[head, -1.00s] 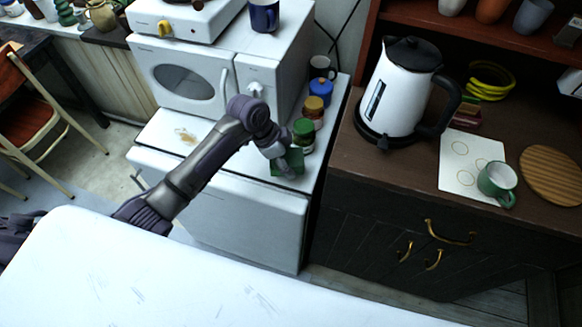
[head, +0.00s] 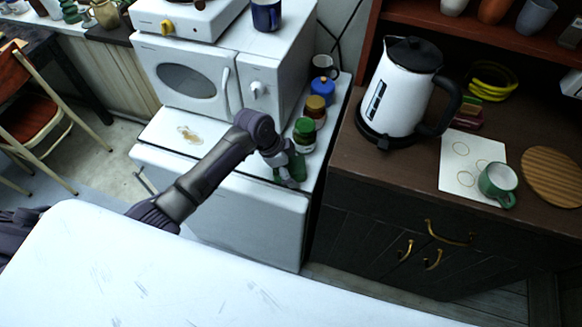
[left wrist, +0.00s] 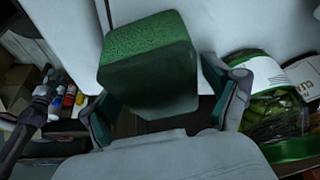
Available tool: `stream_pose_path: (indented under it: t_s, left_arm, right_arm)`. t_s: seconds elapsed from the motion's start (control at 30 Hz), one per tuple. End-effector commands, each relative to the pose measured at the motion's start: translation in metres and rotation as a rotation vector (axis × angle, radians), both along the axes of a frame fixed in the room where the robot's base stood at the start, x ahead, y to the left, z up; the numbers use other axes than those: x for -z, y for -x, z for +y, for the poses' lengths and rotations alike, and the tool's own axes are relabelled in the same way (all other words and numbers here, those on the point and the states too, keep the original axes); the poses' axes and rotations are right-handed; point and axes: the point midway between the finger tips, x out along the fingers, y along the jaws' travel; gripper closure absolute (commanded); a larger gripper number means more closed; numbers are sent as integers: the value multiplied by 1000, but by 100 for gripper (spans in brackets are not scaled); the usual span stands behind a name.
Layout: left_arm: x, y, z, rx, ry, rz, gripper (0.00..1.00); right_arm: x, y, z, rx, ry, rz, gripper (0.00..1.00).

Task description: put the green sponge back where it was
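The green sponge (left wrist: 150,60) is a block with a rough top, standing between the fingers of my left gripper (left wrist: 165,105) in the left wrist view. The fingers are spread wide, one on each side of it, and a narrow gap shows by the right finger. I cannot tell whether the left finger touches it. In the head view my left gripper (head: 286,172) is at the front right edge of the white counter (head: 225,165) and hides most of the sponge (head: 298,163). My right gripper is not in view.
A green-lidded jar (head: 304,134), a brown-lidded jar (head: 314,110) and a blue jar (head: 322,88) stand just behind my gripper. The microwave (head: 195,85) is behind. A brown stain (head: 188,134) marks the counter. The kettle (head: 400,90) stands on the dark cabinet at right.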

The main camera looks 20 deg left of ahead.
Motion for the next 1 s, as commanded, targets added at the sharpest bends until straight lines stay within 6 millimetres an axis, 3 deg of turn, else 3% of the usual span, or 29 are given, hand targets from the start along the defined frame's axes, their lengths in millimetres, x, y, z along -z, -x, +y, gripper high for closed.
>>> stream_pose_path:
  t_s: [0.33, 0.7, 1.0]
  left_arm:
    - [-12, 1, 5, 1, 0, -4, 12]
    - [-80, 11, 34, 0, -2, -5, 12]
    - [-110, 16, 45, -1, 0, 0, 12]
  right_arm:
    - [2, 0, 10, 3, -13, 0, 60]
    - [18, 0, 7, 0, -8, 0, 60]
    - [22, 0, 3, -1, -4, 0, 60]
